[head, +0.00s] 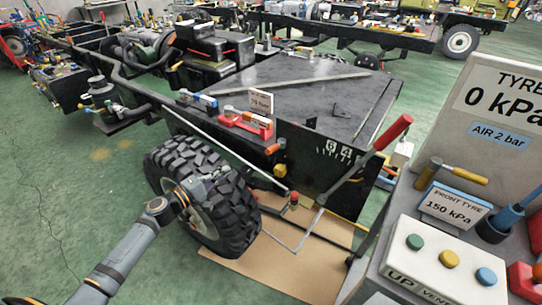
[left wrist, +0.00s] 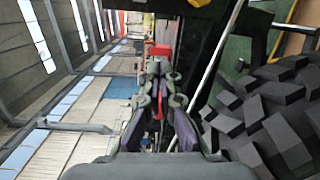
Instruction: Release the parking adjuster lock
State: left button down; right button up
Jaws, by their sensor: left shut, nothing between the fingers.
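My left gripper (head: 212,184) is in front of the big black tyre (head: 190,170) in the head view, shut and empty. In the left wrist view its fingers (left wrist: 163,78) are close together, with a red part (left wrist: 160,50) beyond the tips. I cannot tell for sure which part is the parking adjuster lock. Candidates on the chassis are an orange knob above a yellow part (head: 279,170), a red-topped post (head: 293,198) and a red block (head: 245,122) beside a small label. A long bent lever with a red grip (head: 393,132) stands right of them. My right gripper is not in view.
A grey console with a white button box (head: 445,262) and tyre pressure signs (head: 497,105) fills the right side. A long thin rod (head: 225,148) runs above the tyre. A tan mat (head: 285,262) lies under the wheel. Green floor (head: 60,200) is open at left.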

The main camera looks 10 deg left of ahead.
aim_at(274, 147)
pick_arm(q)
jog(key=r, duration=0.1)
jog(key=d+r+h, duration=0.1)
jog(key=w+r, duration=0.1)
jog(key=shift+d+r+t, duration=0.15)
jog(key=shift+d+t, duration=0.1)
jog(key=shift+t, duration=0.05)
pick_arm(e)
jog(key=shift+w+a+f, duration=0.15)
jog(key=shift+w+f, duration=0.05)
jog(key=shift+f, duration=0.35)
pick_arm(q)
jog(key=w+d+r+p, duration=0.1)
jog(key=w+d+p, duration=0.3)
jog(key=w+d, duration=0.3)
jog(key=shift+w+d, duration=0.15)
jog(key=shift+d, duration=0.85)
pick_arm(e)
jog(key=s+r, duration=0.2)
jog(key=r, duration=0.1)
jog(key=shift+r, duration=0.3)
